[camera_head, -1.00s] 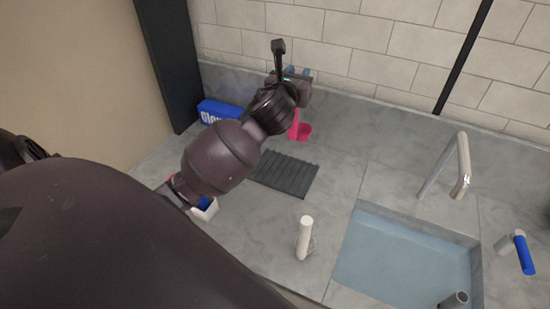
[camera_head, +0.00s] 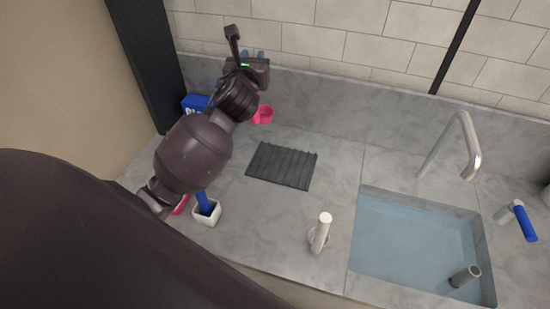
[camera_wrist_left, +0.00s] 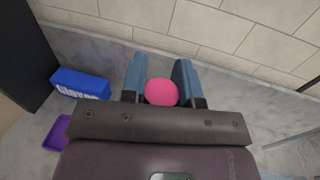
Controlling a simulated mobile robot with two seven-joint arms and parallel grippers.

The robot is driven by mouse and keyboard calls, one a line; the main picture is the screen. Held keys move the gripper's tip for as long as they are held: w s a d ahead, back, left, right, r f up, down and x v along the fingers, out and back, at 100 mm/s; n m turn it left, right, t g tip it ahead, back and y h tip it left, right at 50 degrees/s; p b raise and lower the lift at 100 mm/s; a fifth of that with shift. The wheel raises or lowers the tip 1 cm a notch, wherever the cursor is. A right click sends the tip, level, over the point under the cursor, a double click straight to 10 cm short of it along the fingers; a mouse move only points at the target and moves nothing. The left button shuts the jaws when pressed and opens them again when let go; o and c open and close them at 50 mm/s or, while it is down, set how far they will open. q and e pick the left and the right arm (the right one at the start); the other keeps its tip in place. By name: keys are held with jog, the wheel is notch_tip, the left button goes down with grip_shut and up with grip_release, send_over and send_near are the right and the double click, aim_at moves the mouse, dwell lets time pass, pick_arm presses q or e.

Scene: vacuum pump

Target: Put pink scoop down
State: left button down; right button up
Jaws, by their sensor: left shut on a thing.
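The pink scoop (camera_head: 263,115) shows in the head view just right of my left wrist, near the back of the counter. Its cup is visible and the rest is hidden behind my arm. My left gripper (camera_head: 254,56) is at the back wall side, its fingers mostly hidden by its own body. In the left wrist view, a rounded pink end of the scoop (camera_wrist_left: 161,92) sits between the two blue-grey fingers (camera_wrist_left: 160,85), which are shut on it. I cannot tell whether the scoop touches the counter. My right gripper is not in view.
A blue glove box (camera_head: 195,103) stands left of the wrist. A purple item (camera_wrist_left: 62,132) lies near it. A black ribbed mat (camera_head: 282,166) lies in front. A white container (camera_head: 208,213) holds something blue. A white upright object (camera_head: 321,232) and sink (camera_head: 420,250) are right.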

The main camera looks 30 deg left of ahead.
aim_at(257, 124)
pick_arm(q)
notch_tip(257, 124, down, 14)
jog(key=shift+d+f+b, duration=0.15)
jog(key=shift+f+b, duration=0.1)
jog(key=shift+b, duration=0.75)
jog(key=shift+f, duration=0.6)
notch_tip(257, 124, down, 4)
jog(key=shift+r+b, duration=0.1)
jog(key=shift+b, duration=0.7)
jog(key=shift+f, duration=0.4)
jog(key=c, duration=0.9)
grip_release()
jog(key=shift+o, duration=0.2)
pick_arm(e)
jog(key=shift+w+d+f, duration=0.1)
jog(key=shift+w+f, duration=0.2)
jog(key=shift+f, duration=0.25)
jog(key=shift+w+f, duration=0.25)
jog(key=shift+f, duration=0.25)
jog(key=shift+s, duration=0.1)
